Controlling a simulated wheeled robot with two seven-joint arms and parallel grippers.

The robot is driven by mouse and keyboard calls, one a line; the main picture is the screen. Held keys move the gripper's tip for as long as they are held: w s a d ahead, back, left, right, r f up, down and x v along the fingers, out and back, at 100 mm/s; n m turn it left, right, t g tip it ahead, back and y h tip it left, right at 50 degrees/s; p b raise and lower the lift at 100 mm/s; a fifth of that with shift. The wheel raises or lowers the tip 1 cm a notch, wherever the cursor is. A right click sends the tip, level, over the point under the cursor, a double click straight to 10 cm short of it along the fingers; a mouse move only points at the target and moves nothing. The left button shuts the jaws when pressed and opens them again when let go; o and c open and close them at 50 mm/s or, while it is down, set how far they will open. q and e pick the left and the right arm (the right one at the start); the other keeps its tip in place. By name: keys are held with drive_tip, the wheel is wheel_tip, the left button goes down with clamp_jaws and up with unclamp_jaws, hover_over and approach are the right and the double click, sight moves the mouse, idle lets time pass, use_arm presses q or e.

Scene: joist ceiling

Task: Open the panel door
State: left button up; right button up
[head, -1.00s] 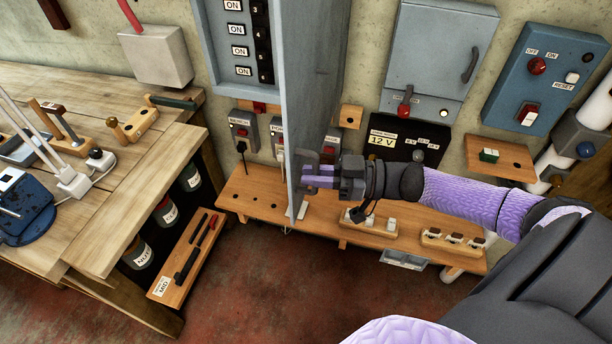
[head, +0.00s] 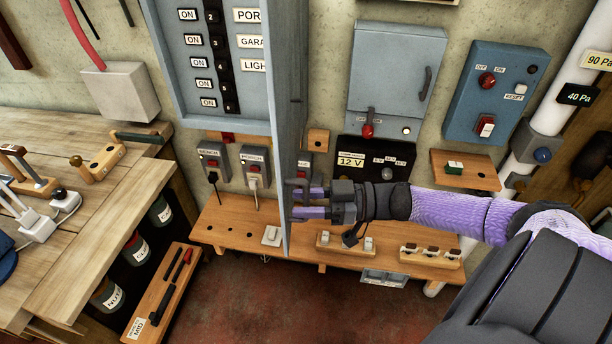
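The panel door (head: 287,110) is a grey-blue sheet that stands swung out from the wall, seen nearly edge-on. Left of it, the panel interior (head: 215,70) is exposed, with a column of black switches, ON tags and name labels partly cut off by the door. My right gripper (head: 305,203) is at the lower part of the door, on its right side. Its two purple fingers are spread apart, one above the other, with tips at or touching the door. I see nothing held between them. My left gripper is out of view.
A wooden shelf (head: 225,224) with small switches runs below the panel. A grey box with a handle (head: 395,75) and a blue switch box (head: 497,92) hang right of the door. A workbench (head: 75,190) fills the left. Red floor is open below the shelf.

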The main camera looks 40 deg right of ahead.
drive_tip(key=v, duration=1)
drive_tip(key=shift+f, duration=0.1)
